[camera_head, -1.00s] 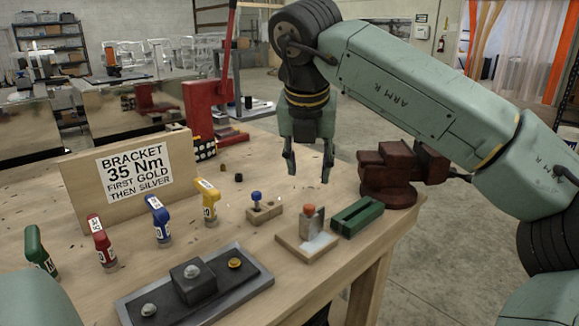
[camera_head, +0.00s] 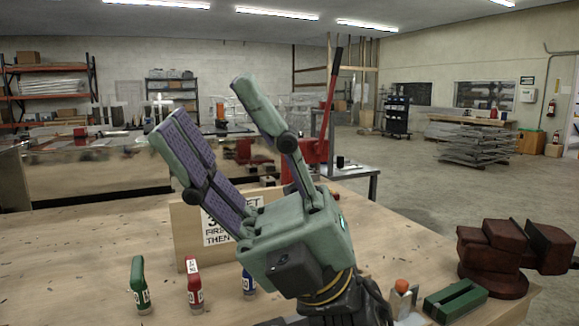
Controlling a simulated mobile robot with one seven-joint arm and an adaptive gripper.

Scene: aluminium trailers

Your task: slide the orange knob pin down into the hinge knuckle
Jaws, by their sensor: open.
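The orange knob pin (camera_head: 402,285) shows at the bottom of the view, at the top of the small grey metal hinge piece (camera_head: 401,304). I cannot tell how far the pin sits in the knuckle. The base of the hinge piece is cut off or hidden by my wrist. My gripper (camera_head: 205,115) is raised close to the camera, left of the pin and well apart from it. Its fingers are spread, point up and hold nothing.
A green block with a slot (camera_head: 455,301) stands right of the pin, and a dark red vise (camera_head: 505,255) beyond it. Green, red and blue drivers (camera_head: 194,284) stand at the left, before a sign board (camera_head: 187,232) partly hidden by my gripper. A red lever press (camera_head: 316,155) stands behind.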

